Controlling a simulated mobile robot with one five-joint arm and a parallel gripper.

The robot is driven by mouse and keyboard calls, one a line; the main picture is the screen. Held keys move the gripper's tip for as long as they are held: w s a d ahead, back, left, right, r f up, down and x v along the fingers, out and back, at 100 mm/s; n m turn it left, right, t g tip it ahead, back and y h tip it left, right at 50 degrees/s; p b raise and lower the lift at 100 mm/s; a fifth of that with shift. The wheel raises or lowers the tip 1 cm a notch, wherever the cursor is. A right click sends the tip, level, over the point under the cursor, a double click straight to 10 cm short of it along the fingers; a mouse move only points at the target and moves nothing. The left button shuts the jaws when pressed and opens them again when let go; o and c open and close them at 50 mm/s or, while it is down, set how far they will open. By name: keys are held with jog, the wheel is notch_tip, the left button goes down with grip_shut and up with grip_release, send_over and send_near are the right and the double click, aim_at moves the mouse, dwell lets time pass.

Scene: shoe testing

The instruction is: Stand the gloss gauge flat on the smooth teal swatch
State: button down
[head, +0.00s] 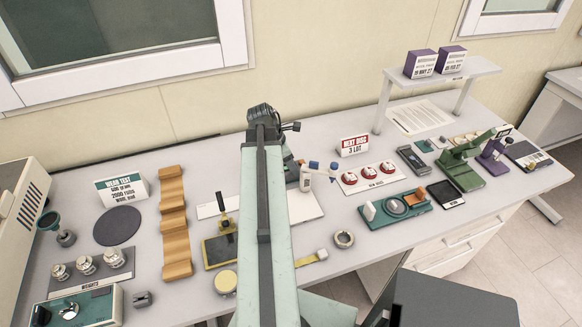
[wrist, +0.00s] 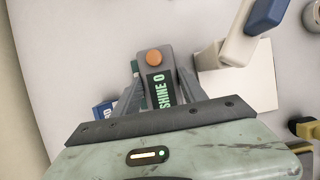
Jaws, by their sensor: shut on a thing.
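The gloss gauge (wrist: 155,62) is a grey device with an orange button and a dark display with green letters "SHINE 0". My gripper (wrist: 151,82) is shut on it, one finger at each side. In the wrist view its underside is hidden, and no teal swatch shows around it. In the head view my own arm hides most of the gripper and the gauge. A small teal square (head: 424,146), perhaps the teal swatch, lies at the back right of the bench, well to the right of my arm. I cannot tell its texture.
A white instrument with a blue tip (head: 318,175) stands right of my arm, beside a pale board (head: 305,206). Red-topped pots (head: 367,175), a teal tray (head: 395,208), a dark handheld device (head: 412,160) and a green press (head: 466,165) crowd the right side.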

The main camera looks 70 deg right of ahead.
jog(key=shift+f, duration=0.2)
jog(key=c, duration=0.6)
grip_release()
jog(key=shift+r, duration=0.1)
jog(key=shift+c, duration=0.2)
jog(key=p+v, duration=1.1)
jog(key=v, duration=0.1)
jog(key=shift+r, duration=0.1)
